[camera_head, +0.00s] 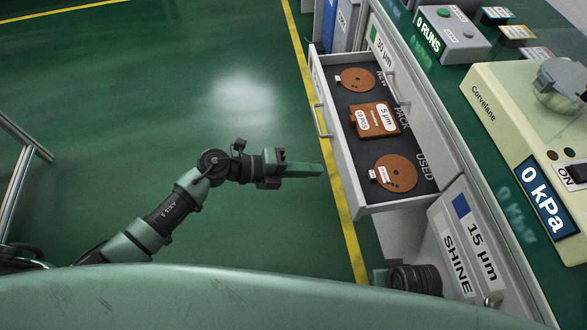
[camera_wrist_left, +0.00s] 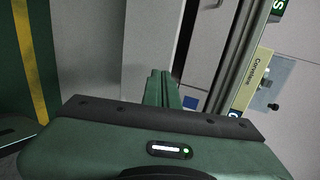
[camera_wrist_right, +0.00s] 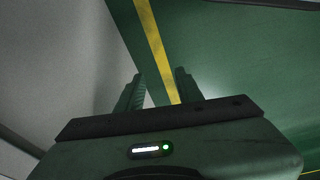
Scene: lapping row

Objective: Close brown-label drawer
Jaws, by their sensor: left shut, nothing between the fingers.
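An open drawer (camera_head: 365,207) sticks out to the left from the white cabinet in the head view. Its dark-lined inside holds a brown disc (camera_head: 355,79) at "NEW", a brown "5 µm" pack (camera_head: 374,120) and a brown disc (camera_head: 394,174) at "USED". A bar handle (camera_head: 321,121) is on its front; any brown label there is not clearly seen. My left gripper (camera_head: 318,170) is shut and empty, just left of the drawer front in the picture; its closed fingers show in the left wrist view (camera_wrist_left: 161,88). My right gripper (camera_wrist_right: 160,88) is open and empty in the right wrist view.
A blue-marked "15 µm SHINE" front (camera_head: 465,245) and a green-marked "30 µm" front (camera_head: 379,50) flank the open drawer. The counter holds a cream Corvelane unit (camera_head: 497,110) and a "0 RUNS" box (camera_head: 455,35).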

